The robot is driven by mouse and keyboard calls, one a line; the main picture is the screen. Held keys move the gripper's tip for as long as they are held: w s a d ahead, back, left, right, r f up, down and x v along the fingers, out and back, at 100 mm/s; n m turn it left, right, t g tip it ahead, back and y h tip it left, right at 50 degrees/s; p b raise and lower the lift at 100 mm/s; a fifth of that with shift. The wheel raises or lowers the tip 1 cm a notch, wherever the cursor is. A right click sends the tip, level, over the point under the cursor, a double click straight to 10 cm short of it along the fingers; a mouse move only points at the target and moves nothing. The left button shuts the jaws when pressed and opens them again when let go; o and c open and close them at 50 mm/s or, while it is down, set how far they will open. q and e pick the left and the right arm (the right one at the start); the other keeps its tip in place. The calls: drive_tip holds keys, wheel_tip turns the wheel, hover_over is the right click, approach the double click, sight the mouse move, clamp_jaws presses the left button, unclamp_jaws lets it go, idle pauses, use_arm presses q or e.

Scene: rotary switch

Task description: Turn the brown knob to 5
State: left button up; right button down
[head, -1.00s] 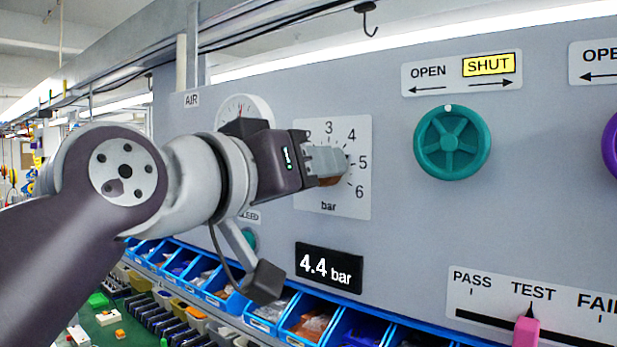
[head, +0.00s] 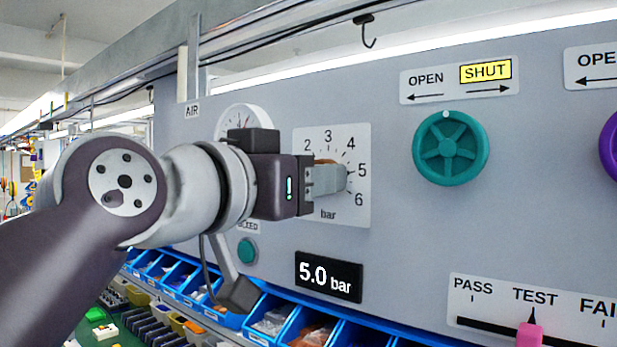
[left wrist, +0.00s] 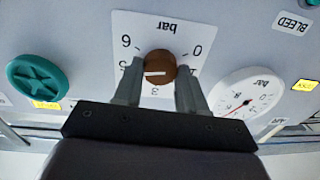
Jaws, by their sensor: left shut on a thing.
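The brown knob (left wrist: 160,66) sits in the middle of a white dial plate (head: 348,205) marked in bar. In the left wrist view, which shows the dial upside down, the white line on the knob points left, toward the side with the 5. My left gripper (head: 338,178) is shut on the knob, with one finger on each side of it. In the head view the gripper hides most of the knob and part of the scale. The black display (head: 328,276) below the dial reads 5.0 bar. My right gripper is not in view.
A green handwheel (head: 451,148) is to the right of the dial. A round white gauge (left wrist: 247,95) is mounted beside the dial. A pink slider (head: 529,336) is at the lower right, at TEST. Blue bins (head: 272,320) stand below the panel.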

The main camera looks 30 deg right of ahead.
use_arm(q)
drive_tip(key=shift+w+f, duration=0.1)
drive_tip(key=shift+f, duration=0.1)
drive_tip(key=o, duration=1.1)
drive_tip(key=shift+c, duration=0.2)
drive_tip(key=shift+r, duration=0.1)
drive_tip(key=b+v, duration=0.5)
drive_tip(key=v, duration=0.7)
drive_tip(key=shift+s+a, duration=0.2)
drive_tip(key=shift+a, duration=0.1)
drive_tip(key=shift+r, duration=0.1)
